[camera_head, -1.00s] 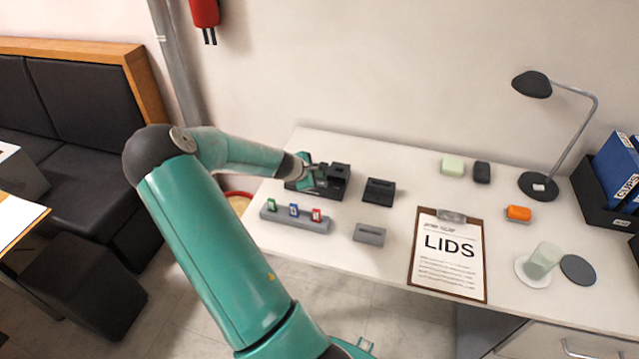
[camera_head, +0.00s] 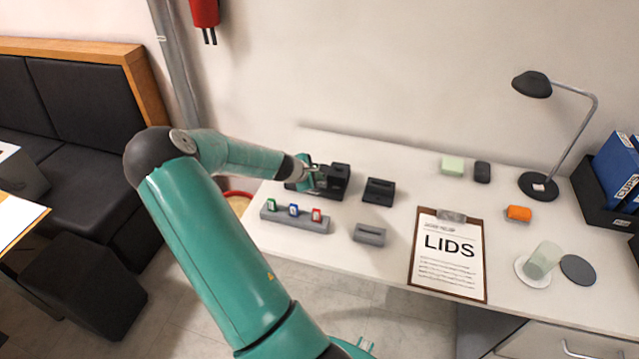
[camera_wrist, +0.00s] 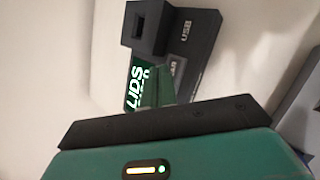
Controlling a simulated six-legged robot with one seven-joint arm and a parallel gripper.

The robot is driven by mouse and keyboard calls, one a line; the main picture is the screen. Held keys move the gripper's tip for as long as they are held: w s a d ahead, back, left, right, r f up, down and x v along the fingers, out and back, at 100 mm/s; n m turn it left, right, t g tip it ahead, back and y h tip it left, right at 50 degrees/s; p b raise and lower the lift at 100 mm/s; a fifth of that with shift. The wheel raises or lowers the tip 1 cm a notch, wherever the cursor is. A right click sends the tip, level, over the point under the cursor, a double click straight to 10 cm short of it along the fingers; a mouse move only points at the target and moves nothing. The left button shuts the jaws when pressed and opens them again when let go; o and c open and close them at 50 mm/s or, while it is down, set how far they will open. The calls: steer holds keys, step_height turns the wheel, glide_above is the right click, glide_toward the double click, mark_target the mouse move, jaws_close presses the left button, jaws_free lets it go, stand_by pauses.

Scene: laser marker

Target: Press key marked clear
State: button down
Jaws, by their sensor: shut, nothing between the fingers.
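The black laser marker (camera_head: 338,178) stands at the left end of the white table. In the wrist view its dark body (camera_wrist: 198,45) carries the label "USB". A lit green screen (camera_wrist: 135,88) reads "LIDS" with more text partly covered. Beside the screen is a grey key (camera_wrist: 176,68) whose visible letters end in "AR"; the rest is hidden behind my fingers. My gripper (camera_head: 319,178) is shut and empty, over the front of the marker. Its fingertips (camera_wrist: 154,72) overlap the screen and the key's edge; I cannot tell if they touch.
A grey rack (camera_head: 295,222) with green, blue and red tagged pieces lies in front of the marker. A dark block (camera_head: 379,191) and a grey block (camera_head: 369,234) lie to the right. A clipboard (camera_head: 447,285) reading "LIDS" lies beyond them.

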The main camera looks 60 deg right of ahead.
steer(key=shift+f, duration=0.45)
stand_by(0.7)
steer(key=shift+r, duration=0.8)
steer(key=shift+r, duration=2.5)
